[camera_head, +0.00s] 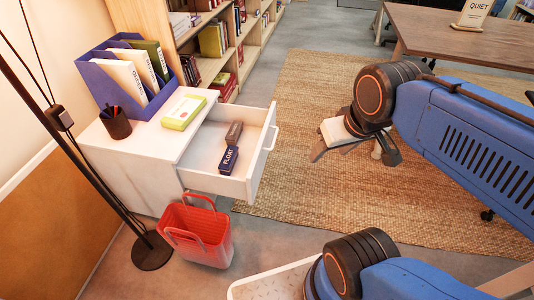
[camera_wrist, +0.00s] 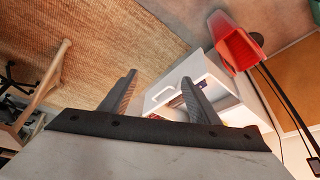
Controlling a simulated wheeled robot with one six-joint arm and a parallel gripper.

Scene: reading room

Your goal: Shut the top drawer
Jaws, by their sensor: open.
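The top drawer (camera_head: 234,156) of a white cabinet (camera_head: 138,160) is pulled out toward the right. A dark blue box marked FLOAT (camera_head: 229,159) and a grey-brown item (camera_head: 234,133) lie inside it. Its front carries a pale handle (camera_head: 266,150). My gripper (camera_head: 322,144) is to the right of the drawer front, apart from it, above the rug. In the wrist view my gripper (camera_wrist: 158,92) has its two fingers spread with nothing between them, and the drawer handle (camera_wrist: 162,98) shows beyond, near the right finger.
A red basket (camera_head: 200,232) stands on the floor below the drawer. A black lamp pole (camera_head: 85,160) is at the left. A blue file holder (camera_head: 125,75), pen cup (camera_head: 116,122) and green-white box (camera_head: 184,111) sit on the cabinet. The woven rug (camera_head: 300,90) is open floor.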

